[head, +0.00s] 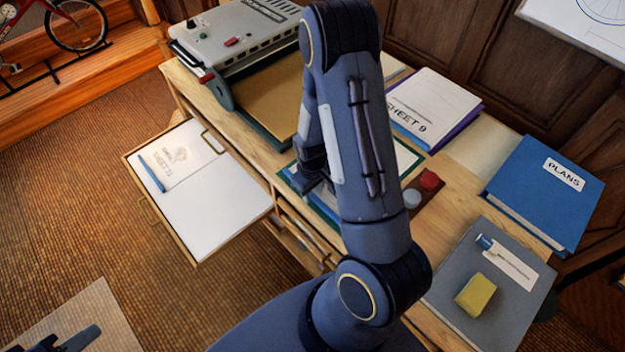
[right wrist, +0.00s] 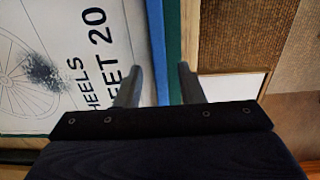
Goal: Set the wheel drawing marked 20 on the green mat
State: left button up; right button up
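The wheel drawing marked 20 (right wrist: 60,60) fills the left of the right wrist view, with part of a wheel, a dark smudge and "20" showing. Its blue edge (right wrist: 155,50) lies beside a strip of the green mat (right wrist: 173,40). In the head view the drawing lies over the green mat (head: 411,172), mostly hidden by my right arm. My right gripper (right wrist: 160,80) is open, one finger over the drawing and the other past its blue edge. It also shows low over the mat in the head view (head: 312,184). My left gripper (head: 68,340) is partly visible at lower left; its opening is unclear.
An open drawer (head: 215,205) holds a sheet and blue pen. A grey machine (head: 240,45) stands behind. Sheet 9 (head: 430,105), a blue plans binder (head: 545,190) and a grey folder (head: 500,310) with a yellow sponge (head: 475,294) lie rightward. Red and grey knobs (head: 429,181) stand near my arm.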

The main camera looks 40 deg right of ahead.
notch_tip(320, 180, up, 12)
jog(key=f, duration=0.1)
jog(key=s+a+r+m+t+y, duration=0.1)
jog(key=s+a+r+t+y, duration=0.1)
jog(key=s+a+r, duration=0.3)
jog(key=s+a+r+m+t+y, duration=0.1)
jog(key=s+a+r+t, duration=0.2)
jog(key=s+a+r, duration=0.3)
jog(key=s+r, duration=0.3)
jog(key=r, duration=0.3)
jog(key=shift+r+m+t+y, duration=0.2)
jog(key=shift+m+t+y, duration=0.1)
jog(key=shift+y, duration=0.1)
